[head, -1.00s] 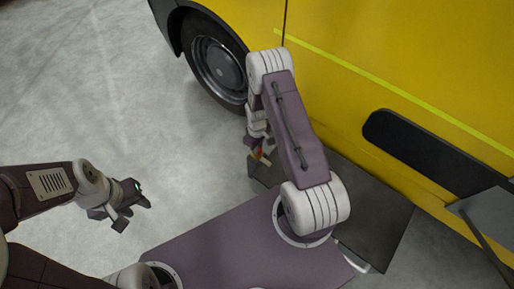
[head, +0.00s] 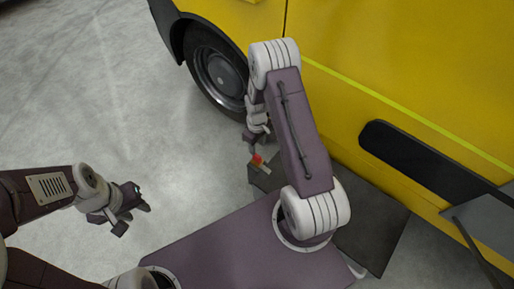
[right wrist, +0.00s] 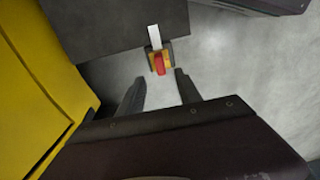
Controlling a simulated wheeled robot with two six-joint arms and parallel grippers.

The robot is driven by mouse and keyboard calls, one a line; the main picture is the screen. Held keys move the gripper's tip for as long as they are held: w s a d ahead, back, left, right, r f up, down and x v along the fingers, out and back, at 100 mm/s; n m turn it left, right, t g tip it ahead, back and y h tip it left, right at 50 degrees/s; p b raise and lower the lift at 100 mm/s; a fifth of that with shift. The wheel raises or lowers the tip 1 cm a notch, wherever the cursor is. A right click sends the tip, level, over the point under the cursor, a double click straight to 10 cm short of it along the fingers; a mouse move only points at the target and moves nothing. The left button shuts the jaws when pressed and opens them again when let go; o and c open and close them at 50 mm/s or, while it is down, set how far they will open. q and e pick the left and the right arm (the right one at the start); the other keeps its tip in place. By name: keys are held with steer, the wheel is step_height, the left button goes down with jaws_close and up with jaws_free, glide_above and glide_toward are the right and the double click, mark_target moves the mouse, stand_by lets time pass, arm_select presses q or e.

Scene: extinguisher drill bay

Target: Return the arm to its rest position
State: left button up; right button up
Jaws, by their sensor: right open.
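My right gripper (head: 254,148) is at the end of the bent right arm, partly hidden by the arm. In the right wrist view, its two dark fingers (right wrist: 160,88) are apart with nothing between them. A small red and yellow item (right wrist: 158,62) with a white strip lies just beyond the fingertips, at the edge of a dark grey surface. The item also shows in the head view (head: 258,160), just below the gripper. My left gripper (head: 136,215) hangs over bare floor at the left, its fingers apart and empty.
A yellow vehicle (head: 400,60) with a dark wheel (head: 217,70) stands close behind and right of my right arm. A dark grey panel (head: 378,235) lies beneath that arm. The concrete floor (head: 90,100) at the left is clear.

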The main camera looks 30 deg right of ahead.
steer(key=shift+a, duration=0.1)
steer(key=w+a+r+t, duration=0.1)
steer(key=w+a+r, duration=0.1)
steer(key=r, duration=0.5)
steer(key=w+a+r+t, duration=0.1)
steer(key=a+r+t, duration=0.1)
steer(key=r, duration=0.5)
steer(key=s+a+r+m+g, duration=0.1)
steer(key=s+a+r+m, duration=0.1)
steer(key=s, duration=0.6)
steer(key=s+a+r+m+g, duration=0.1)
steer(key=s+r+m, duration=0.1)
steer(key=s, duration=0.6)
step_height(320, 180, up, 23)
steer(key=p, duration=2.2)
steer(key=shift+a+m+p, duration=0.2)
steer(key=shift+m+p, duration=0.15)
steer(key=shift+m, duration=0.05)
steer(key=shift+w, duration=0.1)
